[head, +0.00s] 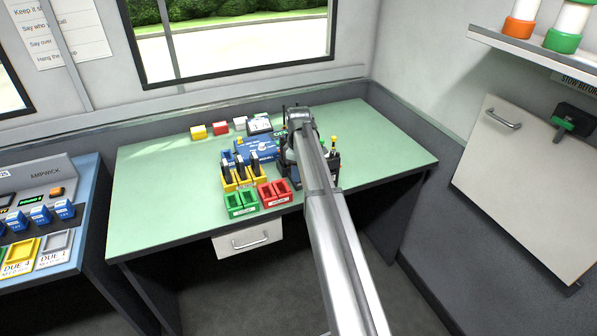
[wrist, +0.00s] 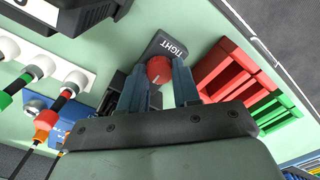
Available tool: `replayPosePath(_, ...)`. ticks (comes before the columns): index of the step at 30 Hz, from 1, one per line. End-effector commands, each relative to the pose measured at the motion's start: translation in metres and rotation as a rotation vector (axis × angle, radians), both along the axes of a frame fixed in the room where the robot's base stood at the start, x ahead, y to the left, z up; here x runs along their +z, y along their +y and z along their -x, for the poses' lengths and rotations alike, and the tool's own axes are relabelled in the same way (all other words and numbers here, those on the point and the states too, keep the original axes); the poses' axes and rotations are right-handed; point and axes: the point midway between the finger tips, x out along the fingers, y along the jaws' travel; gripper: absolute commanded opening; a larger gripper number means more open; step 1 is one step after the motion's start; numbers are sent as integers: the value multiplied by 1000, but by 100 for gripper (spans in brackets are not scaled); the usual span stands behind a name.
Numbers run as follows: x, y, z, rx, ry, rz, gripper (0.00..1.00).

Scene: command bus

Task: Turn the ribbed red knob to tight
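The red knob (wrist: 158,70) is in the wrist view, round, with a short pale mark on its face toward the bottom of the picture. A dark plate reading TIGHT (wrist: 172,48) lies just beyond it, to the upper right. My gripper (wrist: 160,75) has one finger on each side of the knob, spread about the knob's width. I cannot tell whether the fingers press on it or stand just clear. In the head view my gripper (head: 300,150) is over the right part of the green table, and my arm hides the knob.
On the green table (head: 160,190), yellow holders (head: 238,180), red bins (head: 274,194) and green bins (head: 241,203) stand left of my arm. A blue device (head: 257,148) is behind them. In the wrist view, red bins (wrist: 228,72) are close to the right finger.

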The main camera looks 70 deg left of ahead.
Motion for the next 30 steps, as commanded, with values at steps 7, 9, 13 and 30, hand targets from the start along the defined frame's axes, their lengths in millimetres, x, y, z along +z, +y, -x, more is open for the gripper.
replayPosePath(7, 0, 0, 0, 0, 0, 0, 7)
replayPosePath(9, 0, 0, 0, 0, 0, 0, 1)
replayPosePath(13, 0, 0, 0, -4, 0, 0, 1)
replayPosePath(30, 0, 0, 0, -327, 0, 1, 1)
